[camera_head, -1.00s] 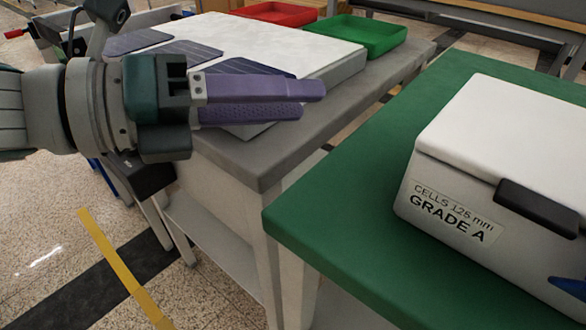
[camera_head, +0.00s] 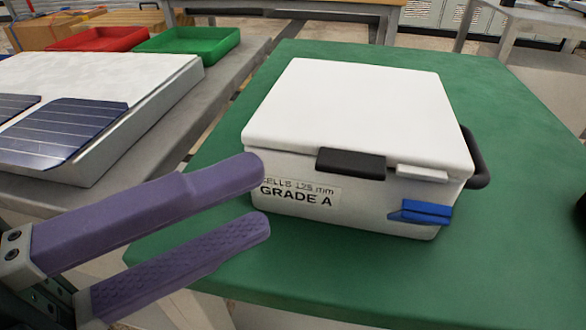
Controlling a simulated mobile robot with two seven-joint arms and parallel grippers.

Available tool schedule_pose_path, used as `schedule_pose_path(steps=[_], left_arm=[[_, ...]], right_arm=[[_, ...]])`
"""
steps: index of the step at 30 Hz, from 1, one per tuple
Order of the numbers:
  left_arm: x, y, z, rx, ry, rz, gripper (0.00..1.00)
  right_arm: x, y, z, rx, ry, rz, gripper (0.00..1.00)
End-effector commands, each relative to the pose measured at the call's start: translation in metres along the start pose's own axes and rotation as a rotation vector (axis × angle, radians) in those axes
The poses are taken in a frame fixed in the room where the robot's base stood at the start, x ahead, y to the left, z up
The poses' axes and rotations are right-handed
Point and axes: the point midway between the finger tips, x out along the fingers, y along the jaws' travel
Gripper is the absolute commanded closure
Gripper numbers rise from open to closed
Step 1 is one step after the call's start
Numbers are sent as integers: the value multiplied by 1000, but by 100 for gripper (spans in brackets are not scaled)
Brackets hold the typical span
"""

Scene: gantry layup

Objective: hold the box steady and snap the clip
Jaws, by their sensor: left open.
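A white box (camera_head: 355,105) marked "GRADE A" stands on a green table mat, its lid down. A black grip (camera_head: 350,163) is at the front middle of the lid. A blue clip (camera_head: 420,212) sticks out low on the right of the box front, apart from the white tab (camera_head: 422,174) on the lid edge above it. My left gripper (camera_head: 261,197) has purple fingers, open with nothing between them. Its tips are by the left front of the box and overlap the label's edge in the picture; I cannot tell if they touch. My right gripper is not seen.
The green table (camera_head: 330,275) is clear in front of the box. A black handle (camera_head: 477,160) juts from the box's right side. At left, a grey table holds a white slab with dark solar cells (camera_head: 62,128), and red (camera_head: 98,39) and green (camera_head: 188,41) trays.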

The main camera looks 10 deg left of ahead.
Motion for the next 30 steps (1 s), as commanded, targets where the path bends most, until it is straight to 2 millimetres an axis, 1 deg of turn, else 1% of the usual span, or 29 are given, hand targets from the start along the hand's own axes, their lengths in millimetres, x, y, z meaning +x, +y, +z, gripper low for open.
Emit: schedule_pose_path(steps=[1, 3, 9, 15, 22, 30], left_arm=[[9, -2, 1, 2, -1, -5, 57], [20, -1, 1, 1, -1, -5, 57], [44, -1, 0, 1, -1, -3, 57], [52, 0, 0, 0, 0, 0, 57], [52, 0, 0, 0, 0, 1, 57], [52, 0, 0, 1, 0, 1, 88]], right_arm=[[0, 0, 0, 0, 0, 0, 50], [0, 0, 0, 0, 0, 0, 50], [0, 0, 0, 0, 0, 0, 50], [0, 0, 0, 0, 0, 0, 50], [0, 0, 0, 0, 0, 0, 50], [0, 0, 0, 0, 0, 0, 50]])
